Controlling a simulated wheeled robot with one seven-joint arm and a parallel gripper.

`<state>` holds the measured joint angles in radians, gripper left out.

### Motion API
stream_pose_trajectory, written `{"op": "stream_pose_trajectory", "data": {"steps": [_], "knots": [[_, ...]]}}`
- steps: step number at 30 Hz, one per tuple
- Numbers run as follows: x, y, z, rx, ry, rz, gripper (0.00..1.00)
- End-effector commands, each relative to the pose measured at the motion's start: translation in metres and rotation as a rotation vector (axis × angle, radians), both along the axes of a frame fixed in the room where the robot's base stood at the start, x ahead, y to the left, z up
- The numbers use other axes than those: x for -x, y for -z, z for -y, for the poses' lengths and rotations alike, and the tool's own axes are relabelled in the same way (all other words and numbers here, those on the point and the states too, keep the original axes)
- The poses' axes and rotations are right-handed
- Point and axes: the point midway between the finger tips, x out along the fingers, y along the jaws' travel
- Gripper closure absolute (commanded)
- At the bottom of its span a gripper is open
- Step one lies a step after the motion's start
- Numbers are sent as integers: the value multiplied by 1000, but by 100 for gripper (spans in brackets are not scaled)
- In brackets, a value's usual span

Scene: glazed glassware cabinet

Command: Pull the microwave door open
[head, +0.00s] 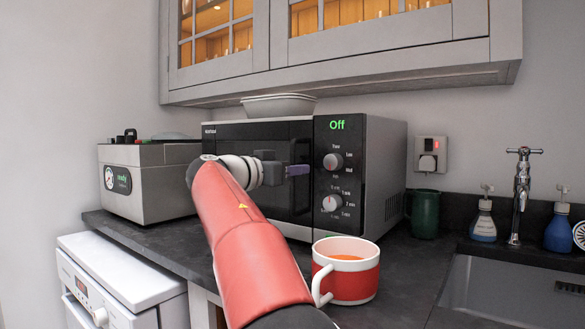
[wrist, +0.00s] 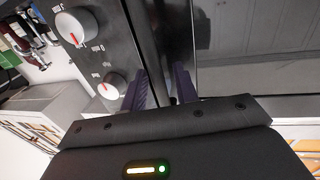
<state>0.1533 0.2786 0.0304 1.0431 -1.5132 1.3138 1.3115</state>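The microwave (head: 375,165) is black-fronted, with a green "Off" display and two dials on its right panel. Its dark door (head: 255,132) looks closed, flush with the panel; my arm hides part of it. My gripper (head: 298,170) is at the door's right edge, beside the panel. In the wrist view, the two purple fingers of my gripper (wrist: 163,88) stand apart, pointing at the strip between the dial panel (wrist: 100,35) and the glossy door (wrist: 250,45). A dark upright bar, possibly the handle, shows between them; I cannot tell whether they touch it.
A red and white mug (head: 348,285) of orange liquid stands on the counter in front of the microwave. A grey appliance (head: 150,175) is at left. A green mug (head: 425,214), sink (head: 500,295) and tap (head: 521,195) are at right. A bowl (head: 278,105) sits on top.

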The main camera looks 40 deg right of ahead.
Motion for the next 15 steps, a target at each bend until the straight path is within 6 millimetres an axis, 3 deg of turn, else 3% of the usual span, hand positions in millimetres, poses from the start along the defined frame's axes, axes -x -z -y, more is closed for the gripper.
{"op": "stream_pose_trajectory", "data": {"steps": [6,13,15], "knots": [[0,0,0,0,0,0,70],[0,0,0,-1,0,0,99],[0,0,0,0,0,0,100]]}}
